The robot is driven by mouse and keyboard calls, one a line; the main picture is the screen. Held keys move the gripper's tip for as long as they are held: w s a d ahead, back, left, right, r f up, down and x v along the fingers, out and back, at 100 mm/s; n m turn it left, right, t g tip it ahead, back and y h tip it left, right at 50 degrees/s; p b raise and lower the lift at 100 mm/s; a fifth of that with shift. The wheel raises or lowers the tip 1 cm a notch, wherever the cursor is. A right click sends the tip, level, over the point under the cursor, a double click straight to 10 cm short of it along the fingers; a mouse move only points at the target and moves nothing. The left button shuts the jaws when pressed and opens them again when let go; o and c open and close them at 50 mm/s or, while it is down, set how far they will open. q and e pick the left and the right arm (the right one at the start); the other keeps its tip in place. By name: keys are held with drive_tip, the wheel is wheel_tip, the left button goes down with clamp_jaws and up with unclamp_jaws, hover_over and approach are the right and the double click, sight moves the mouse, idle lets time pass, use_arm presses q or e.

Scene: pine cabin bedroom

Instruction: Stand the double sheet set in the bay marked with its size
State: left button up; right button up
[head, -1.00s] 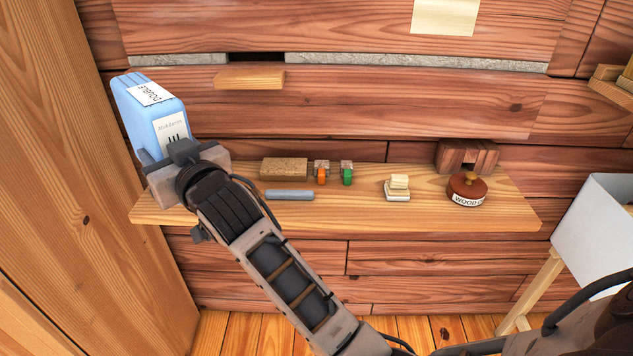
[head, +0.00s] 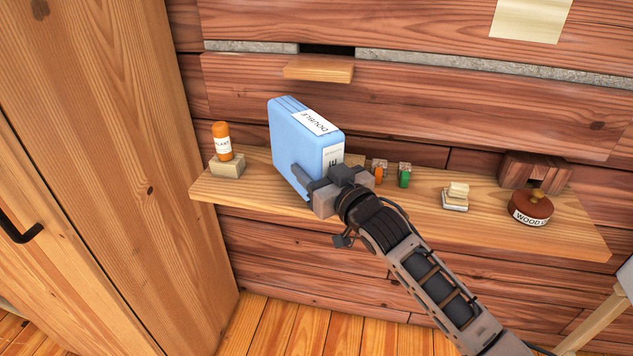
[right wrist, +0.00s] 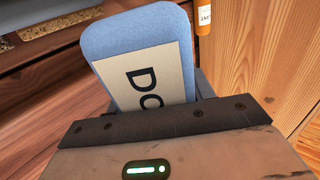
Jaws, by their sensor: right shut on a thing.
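The double sheet set (head: 290,145) is a light blue upright pack with a white label reading DOUBLE along its top and another label on its near end. My right gripper (head: 318,188) is shut on it at its lower near end, in front of the wall shelf. I cannot tell whether its base touches the shelf. In the right wrist view the pack (right wrist: 140,35) rises beyond the gripper (right wrist: 165,110), with its label partly in sight. My left gripper is not in view. No bay marked with a size shows.
The wooden wall shelf (head: 585,235) carries an orange bottle (head: 222,142) on a block, orange and green clamps (head: 404,176), a small cream stack (head: 456,196) and a round brown pot (head: 531,208). A small ledge (head: 318,69) sits above. A tall wooden cabinet (head: 130,150) stands left.

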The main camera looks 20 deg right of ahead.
drive_tip(key=shift+f, duration=1.35)
drive_tip(key=shift+f, duration=0.15)
drive_tip(key=o, duration=1.2)
drive_tip(key=shift+f, duration=0.15)
drive_tip(key=shift+o, duration=0.9)
